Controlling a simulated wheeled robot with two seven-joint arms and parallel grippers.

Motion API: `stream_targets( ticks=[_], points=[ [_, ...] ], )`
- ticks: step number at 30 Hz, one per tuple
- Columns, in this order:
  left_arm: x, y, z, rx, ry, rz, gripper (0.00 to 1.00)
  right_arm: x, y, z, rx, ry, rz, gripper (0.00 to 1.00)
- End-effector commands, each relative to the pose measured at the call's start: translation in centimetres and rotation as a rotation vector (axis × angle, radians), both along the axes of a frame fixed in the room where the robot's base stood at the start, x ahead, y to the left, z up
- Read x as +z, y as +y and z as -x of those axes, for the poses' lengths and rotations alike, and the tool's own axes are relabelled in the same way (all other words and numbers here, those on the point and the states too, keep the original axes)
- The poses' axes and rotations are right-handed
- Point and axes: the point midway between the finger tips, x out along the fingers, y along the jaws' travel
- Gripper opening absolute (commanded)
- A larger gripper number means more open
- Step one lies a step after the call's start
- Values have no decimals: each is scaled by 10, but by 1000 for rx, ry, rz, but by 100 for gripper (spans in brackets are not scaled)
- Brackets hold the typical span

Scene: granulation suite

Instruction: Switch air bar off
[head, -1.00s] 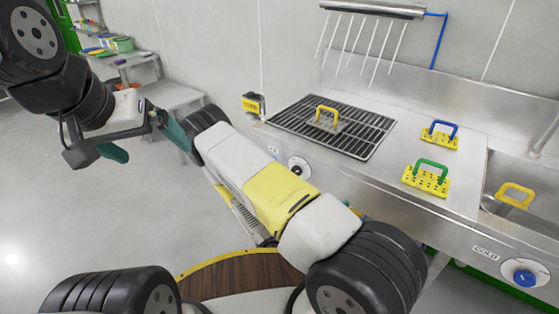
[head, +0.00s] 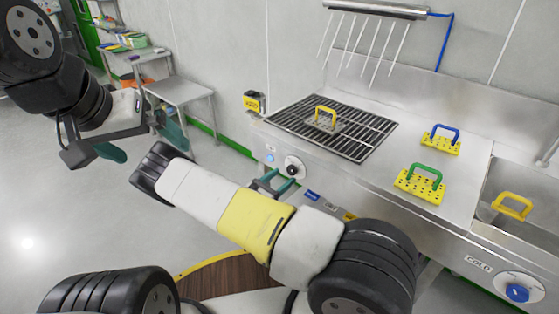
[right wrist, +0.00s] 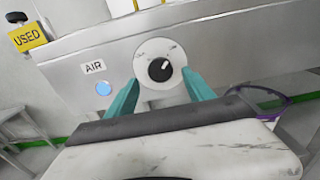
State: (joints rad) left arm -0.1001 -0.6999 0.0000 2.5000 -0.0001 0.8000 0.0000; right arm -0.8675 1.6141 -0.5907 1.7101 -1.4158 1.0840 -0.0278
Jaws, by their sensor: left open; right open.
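The air bar (head: 375,8) is a silver bar on the back wall with several white streaks slanting down from it. Its black knob (right wrist: 160,69) sits on a round white dial on the bench front, near an AIR label (right wrist: 93,67) and a round blue light (right wrist: 103,88). The knob's white mark points up and right. It also shows in the head view (head: 294,168). My right gripper (right wrist: 160,79) is open, its teal fingers one on each side of the dial; contact cannot be told. My left gripper (head: 142,143) is open and empty at the left, away from the bench.
A black grate (head: 370,140) holds a yellow-handled plate (head: 326,117). Yellow plates with blue (head: 441,140) and green (head: 421,184) handles stand to its right. A sink (head: 487,205) and COLD knob (head: 518,291) are at far right. A steel table (head: 180,91) stands behind the left gripper.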

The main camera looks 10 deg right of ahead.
Motion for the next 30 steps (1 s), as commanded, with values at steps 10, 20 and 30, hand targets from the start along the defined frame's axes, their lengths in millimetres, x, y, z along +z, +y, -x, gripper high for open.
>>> stream_targets(
  ticks=[10,20,30],
  points=[
    [0,0,0,0,0,0,100,0,-28,-21,-2,1,1,61],
    [0,0,0,0,0,0,100,0,-28,-21,-1,1,1,44],
    [0,0,0,0,0,0,100,0,-28,-21,-1,2,2,0]
  ],
)
